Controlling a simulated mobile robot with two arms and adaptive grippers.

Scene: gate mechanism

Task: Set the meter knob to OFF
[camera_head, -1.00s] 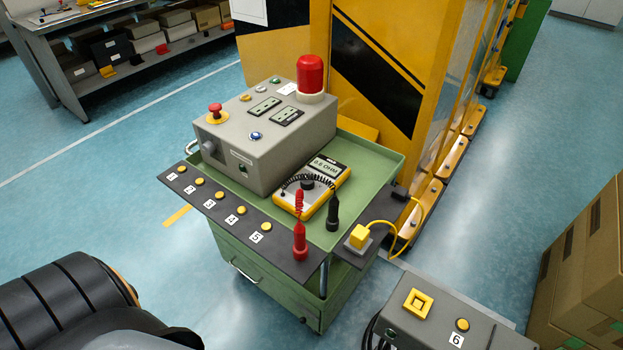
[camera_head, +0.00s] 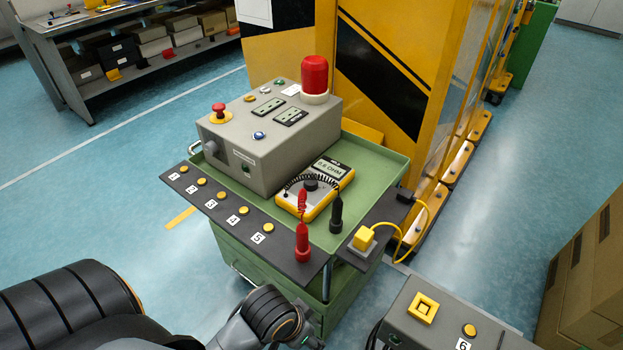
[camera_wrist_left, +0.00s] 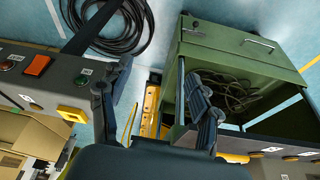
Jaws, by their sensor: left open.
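The yellow meter (camera_head: 345,178) lies on top of the green cart, with a display showing an OHM reading. Its dark round knob (camera_head: 311,185) sits on the pale dial face, partly crossed by a black coiled lead. I cannot read the knob's pointer position. A red probe (camera_head: 302,243) and a black probe (camera_head: 336,215) stand in front of it. My left arm comes in at the bottom left of the head view, below the cart. My left gripper (camera_wrist_left: 158,82) is open and empty in the left wrist view, in front of the cart's lower part. My right gripper is not in view.
A grey control box (camera_head: 262,150) with a red lamp (camera_head: 314,78) stands beside the meter on the green cart (camera_head: 385,158). A dark strip with numbered yellow buttons (camera_head: 220,207) edges the cart. A yellow plug (camera_head: 363,240) and a grey button-6 box (camera_head: 450,310) lie right.

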